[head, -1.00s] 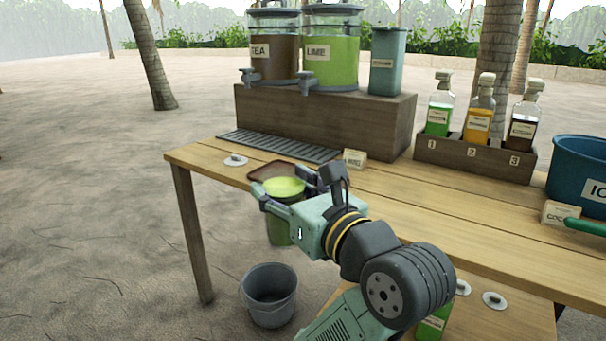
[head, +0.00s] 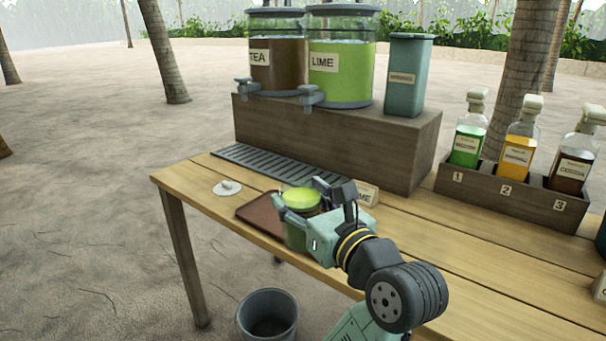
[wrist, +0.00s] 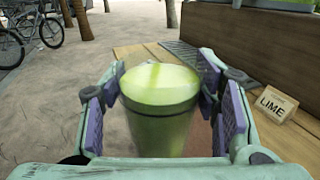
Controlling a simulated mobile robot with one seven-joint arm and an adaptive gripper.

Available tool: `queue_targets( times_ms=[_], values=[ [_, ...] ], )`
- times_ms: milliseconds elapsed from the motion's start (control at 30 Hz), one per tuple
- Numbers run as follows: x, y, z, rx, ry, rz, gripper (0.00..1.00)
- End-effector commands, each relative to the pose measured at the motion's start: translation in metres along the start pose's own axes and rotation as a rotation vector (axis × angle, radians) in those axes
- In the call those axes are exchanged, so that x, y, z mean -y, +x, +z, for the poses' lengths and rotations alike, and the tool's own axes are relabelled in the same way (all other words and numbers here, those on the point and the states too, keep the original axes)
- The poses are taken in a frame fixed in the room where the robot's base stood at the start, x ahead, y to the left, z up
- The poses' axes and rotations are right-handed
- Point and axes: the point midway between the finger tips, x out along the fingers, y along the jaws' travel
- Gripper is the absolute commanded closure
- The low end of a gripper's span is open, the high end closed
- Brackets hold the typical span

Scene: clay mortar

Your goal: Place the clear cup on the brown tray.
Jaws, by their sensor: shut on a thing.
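The clear cup (head: 301,218) is full of green liquid and upright. My gripper (head: 306,203) is shut on it, with a finger on each side; the wrist view shows the cup (wrist: 160,105) between the purple pads of my gripper (wrist: 162,100). The brown tray (head: 262,216) lies flat on the table near its left front edge. In the head view the cup overlaps the tray's right part. Whether its base touches the tray is hard to tell. The wrist view mostly hides the tray behind the cup and fingers.
A LIME card (head: 364,194) stands just right of my gripper. A drip grate (head: 275,165) and a wooden riser (head: 330,140) with TEA and LIME dispensers are behind. A white disc (head: 227,188) lies left of the tray. A bottle rack (head: 510,195) is at right. A bucket (head: 268,315) is below.

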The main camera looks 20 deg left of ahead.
Motion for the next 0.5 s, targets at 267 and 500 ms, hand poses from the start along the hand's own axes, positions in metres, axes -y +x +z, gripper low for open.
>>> queue_targets(
  times_ms=[267, 500],
  values=[
    [0.012, 0.022, 0.005, -0.003, 0.003, 0.002, 1.00],
    [0.040, 0.068, -0.006, 0.002, 0.003, 0.003, 1.00]
  ],
)
